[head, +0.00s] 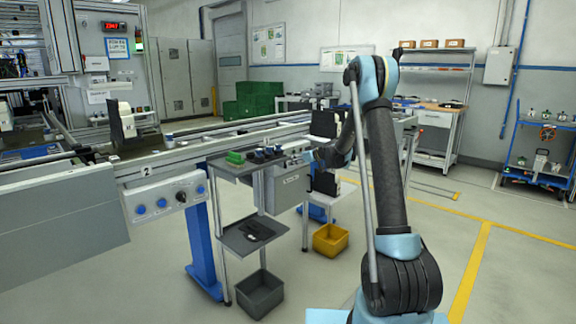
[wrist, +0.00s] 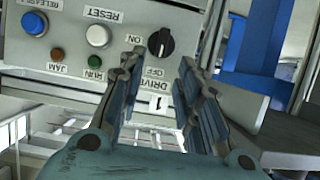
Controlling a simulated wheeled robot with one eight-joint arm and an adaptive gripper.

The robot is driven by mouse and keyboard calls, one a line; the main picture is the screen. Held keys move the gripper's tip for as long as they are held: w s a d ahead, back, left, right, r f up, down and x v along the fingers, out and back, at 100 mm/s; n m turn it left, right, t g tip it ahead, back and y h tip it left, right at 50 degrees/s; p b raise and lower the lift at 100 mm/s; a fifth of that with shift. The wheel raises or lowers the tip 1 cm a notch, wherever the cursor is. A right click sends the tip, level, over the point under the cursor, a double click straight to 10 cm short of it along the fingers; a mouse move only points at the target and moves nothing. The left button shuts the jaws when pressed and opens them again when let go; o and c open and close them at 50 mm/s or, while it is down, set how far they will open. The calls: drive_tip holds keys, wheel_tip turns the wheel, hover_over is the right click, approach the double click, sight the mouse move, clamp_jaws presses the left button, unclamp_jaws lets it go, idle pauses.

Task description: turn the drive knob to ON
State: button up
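The drive knob (wrist: 160,42) is a round black knob on a grey control panel (wrist: 60,55), which appears upside down in the wrist view. Labels DRIVE, OFF and ON are beside it. It has a pale mark, but I cannot tell for certain where it points. My gripper (wrist: 160,60) is open, its two fingers on either side of the line to the knob, with nothing between them. The fingertips look short of the knob; contact is not visible. In the head view my gripper (head: 322,156) is small and partly hidden by my arm, near the far panel.
The wrist view shows blue RELEASE (wrist: 34,23) and white RESET (wrist: 97,36) buttons, with JAM (wrist: 57,54) and RUN (wrist: 95,61) lamps. In the head view, another panel (head: 165,200) with a black knob is nearer, marked 2. A tool cart (head: 240,168) stands between.

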sight(284, 164)
drive_tip(key=x, duration=0.6)
drive_tip(key=shift+a, duration=0.1)
drive_tip(key=shift+c, duration=0.6)
clamp_jaws()
drive_tip(key=shift+w, duration=0.1)
